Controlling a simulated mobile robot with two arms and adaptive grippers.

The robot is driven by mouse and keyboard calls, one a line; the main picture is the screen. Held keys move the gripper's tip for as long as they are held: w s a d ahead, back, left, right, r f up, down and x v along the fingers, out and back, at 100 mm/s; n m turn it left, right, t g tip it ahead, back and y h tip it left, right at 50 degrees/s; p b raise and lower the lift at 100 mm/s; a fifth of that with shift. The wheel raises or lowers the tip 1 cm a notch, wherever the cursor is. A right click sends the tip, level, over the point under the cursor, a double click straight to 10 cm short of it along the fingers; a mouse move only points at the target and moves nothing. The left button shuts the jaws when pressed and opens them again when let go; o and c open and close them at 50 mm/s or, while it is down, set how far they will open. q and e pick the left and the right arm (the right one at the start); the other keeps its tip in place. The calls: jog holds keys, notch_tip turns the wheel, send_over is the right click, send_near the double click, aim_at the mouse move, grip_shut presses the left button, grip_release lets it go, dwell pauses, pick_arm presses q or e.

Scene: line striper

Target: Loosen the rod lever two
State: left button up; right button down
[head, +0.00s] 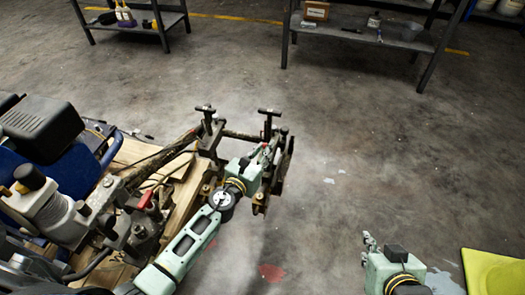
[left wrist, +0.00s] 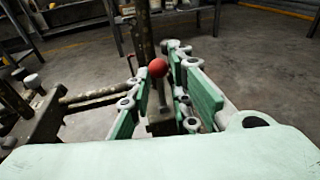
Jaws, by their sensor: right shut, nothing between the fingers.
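My left gripper (head: 268,158) reaches in among the dark metal brackets at the machine's side. In the left wrist view, its mint-green fingers (left wrist: 168,95) stand apart. A red ball knob (left wrist: 158,68) shows in the gap between them, in front of a dark upright metal post; I cannot tell whether either finger touches it. In the head view the knob is small and mostly hidden by my gripper. Which lever is number two is not marked. My right gripper (head: 369,244) is shut and empty over bare floor at the lower right, away from the machine.
The striper machine (head: 145,190) fills the left, with T-handles (head: 270,112) standing up close to my left gripper. A metal shelf (head: 365,32) stands at the back, another shelf (head: 140,22) at the back left. A yellow-green object (head: 490,272) lies at the lower right. The middle floor is clear.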

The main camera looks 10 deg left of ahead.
pick_arm(q)
jog(key=shift+o, duration=0.3)
jog(key=v, duration=1.2)
jog(key=shift+a, duration=0.1)
